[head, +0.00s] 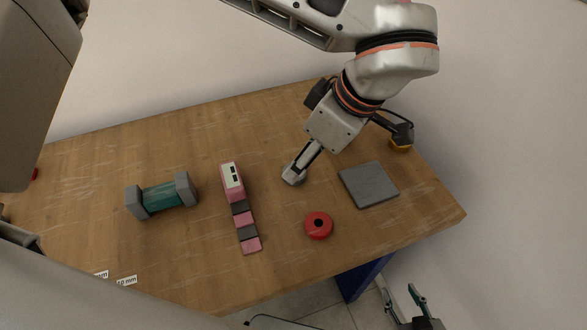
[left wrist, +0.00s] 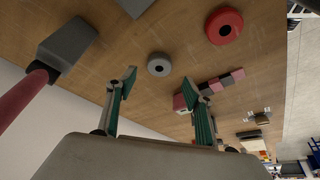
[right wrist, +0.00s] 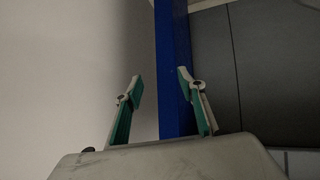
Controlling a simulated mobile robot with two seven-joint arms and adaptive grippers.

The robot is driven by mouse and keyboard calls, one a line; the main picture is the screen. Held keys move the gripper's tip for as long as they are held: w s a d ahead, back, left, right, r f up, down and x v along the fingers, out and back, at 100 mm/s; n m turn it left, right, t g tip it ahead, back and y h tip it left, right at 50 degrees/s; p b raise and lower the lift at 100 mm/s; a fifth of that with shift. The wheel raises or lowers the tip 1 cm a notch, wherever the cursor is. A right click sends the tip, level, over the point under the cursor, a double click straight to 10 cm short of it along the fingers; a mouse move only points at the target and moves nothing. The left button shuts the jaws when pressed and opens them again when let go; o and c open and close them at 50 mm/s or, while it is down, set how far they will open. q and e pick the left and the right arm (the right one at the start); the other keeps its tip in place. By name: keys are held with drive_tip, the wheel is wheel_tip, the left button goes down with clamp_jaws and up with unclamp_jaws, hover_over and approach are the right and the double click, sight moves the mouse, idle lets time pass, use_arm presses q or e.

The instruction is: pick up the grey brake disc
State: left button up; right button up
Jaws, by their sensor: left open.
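The grey brake disc (left wrist: 160,57), a small ring with a central hole, lies flat on the wooden table in the left wrist view. It shows just beyond and between the spread fingertips of my left gripper (left wrist: 158,78), which is open and empty. In the head view the left arm reaches down from the top, and its gripper (head: 304,161) partly covers the disc (head: 297,181). I cannot tell the exact gap between them. My right gripper (head: 416,302) is open and empty, low beyond the table's near right edge; its fingers (right wrist: 158,82) also show apart in the right wrist view.
A red ring (head: 318,226) and a grey square plate (head: 369,184) lie near the disc. A pink and dark block piece (head: 232,184) and a teal bar with grey ends (head: 160,196) lie to the left. A blue table leg (right wrist: 172,70) stands before my right gripper.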

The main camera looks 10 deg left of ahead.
use_arm(q)
drive_tip(key=x, duration=0.4)
drive_tip(key=shift+w+f, duration=0.1)
drive_tip(key=shift+f, duration=0.2)
drive_tip(key=shift+a+f, duration=0.15)
drive_tip(key=shift+f, duration=0.1)
use_arm(e)
drive_tip(key=shift+w+r, duration=0.3)
drive_tip(key=shift+w, duration=0.2)
use_arm(q)
drive_tip(key=shift+c, duration=0.4)
drive_tip(key=c, duration=1.2)
drive_tip(key=shift+c, duration=0.2)
use_arm(e)
drive_tip(key=shift+a, duration=0.1)
use_arm(q)
drive_tip(key=shift+r, duration=0.1)
use_arm(e)
drive_tip(key=shift+s+f, duration=0.1)
drive_tip(key=shift+s, duration=0.05)
